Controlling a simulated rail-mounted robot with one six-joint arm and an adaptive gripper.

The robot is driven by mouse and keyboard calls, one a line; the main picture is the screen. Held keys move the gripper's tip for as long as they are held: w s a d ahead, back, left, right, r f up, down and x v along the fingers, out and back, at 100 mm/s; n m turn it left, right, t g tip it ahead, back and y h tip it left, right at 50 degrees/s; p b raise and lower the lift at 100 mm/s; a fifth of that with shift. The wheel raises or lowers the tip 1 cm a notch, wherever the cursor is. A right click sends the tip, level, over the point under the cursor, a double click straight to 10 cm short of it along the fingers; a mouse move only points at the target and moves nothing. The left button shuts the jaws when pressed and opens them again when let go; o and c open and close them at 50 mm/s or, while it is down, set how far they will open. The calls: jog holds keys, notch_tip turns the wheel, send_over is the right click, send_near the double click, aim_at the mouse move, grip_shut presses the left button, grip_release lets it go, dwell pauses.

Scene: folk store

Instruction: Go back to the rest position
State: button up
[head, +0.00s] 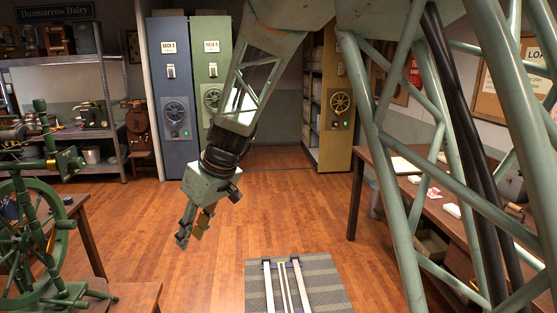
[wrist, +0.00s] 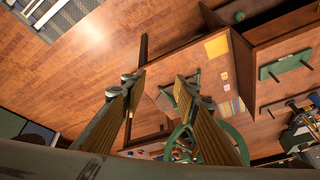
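My gripper (head: 190,226) hangs in the air over the open wooden floor in the head view, left of the picture's middle, with its fingers pointing down. It is apart from everything around it. In the wrist view my gripper (wrist: 158,85) has its two fingers well apart, with nothing between them. Behind the fingers in that view lie the floor and a wooden table, and part of the green spinning wheel (wrist: 180,140) shows between them.
The green spinning wheel (head: 25,215) stands at the left. Blue (head: 170,95) and green (head: 209,60) shelving units with handwheels stand at the back, and a yellow one (head: 338,130) further right. A wooden desk (head: 385,185) is at the right. The middle floor is clear around a grey mat (head: 330,285) with rails.

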jog(key=s+d+r+m+h, duration=0.1)
jog(key=s+d+r+m, duration=0.1)
jog(key=s+d+r, duration=0.5)
jog(key=s+d+r+m+t, duration=0.1)
jog(key=s+d+r+m, duration=0.15)
jog(key=d, duration=0.75)
jog(key=s+d+r+m+h, duration=0.1)
jog(key=s+d+r, duration=0.4)
jog(key=d, duration=0.4)
jog(key=s+d+m+t+h, duration=0.1)
jog(key=s+d+m, duration=0.2)
jog(key=s+d, duration=0.6)
jog(key=s+d+f+m+h+b, duration=0.1)
jog(key=s+d+m, duration=0.2)
jog(key=s+d, duration=0.6)
jog(key=s, duration=0.7)
jog(key=shift+s+d+f+t+h, duration=0.15)
jog(key=shift+s+d+t+h, duration=0.15)
jog(key=shift+s+t+h, duration=0.1)
jog(key=shift+w, duration=0.1)
